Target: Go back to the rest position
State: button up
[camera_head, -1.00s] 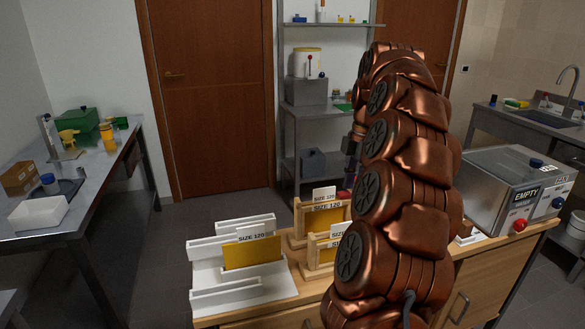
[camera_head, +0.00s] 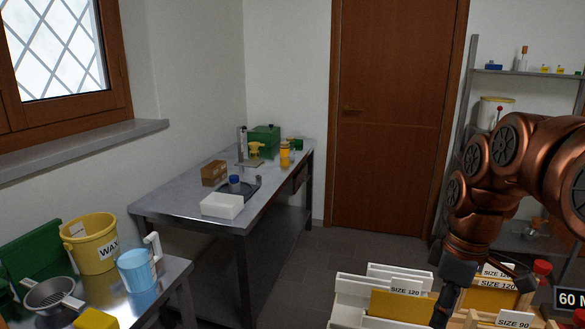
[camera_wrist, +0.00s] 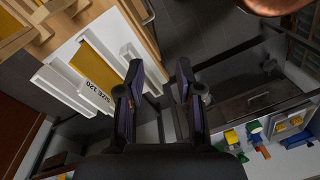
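My gripper (camera_wrist: 160,70) shows in the wrist view with its two dark fingers apart and nothing between them. It is over the floor, beside the edge of the wooden bench. In the head view my gripper (camera_head: 444,300) hangs low at the right, pointing down in front of the white rack (camera_head: 350,300); its fingertips are partly cut off by the bottom of the picture. My copper arm reaches in from the right edge.
The white rack holds a yellow panel labelled SIZE 120; wooden racks (camera_head: 515,318) stand to its right. A steel table (camera_head: 180,205) with a white box (camera_head: 222,206) stands at left. A yellow WAX bucket (camera_head: 92,245) and blue jug (camera_head: 136,270) are nearer. Floor lies clear before the door (camera_head: 395,110).

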jog(key=s+a+f+m, duration=0.4)
jog(key=s+a+f, duration=0.1)
jog(key=s, duration=0.4)
jog(key=s+a+f+m+g+h, duration=0.1)
jog(key=s+a+f+m, duration=0.4)
jog(key=s, duration=0.4)
jog(key=shift+s+f, duration=0.15)
jog(key=shift+s, duration=0.25)
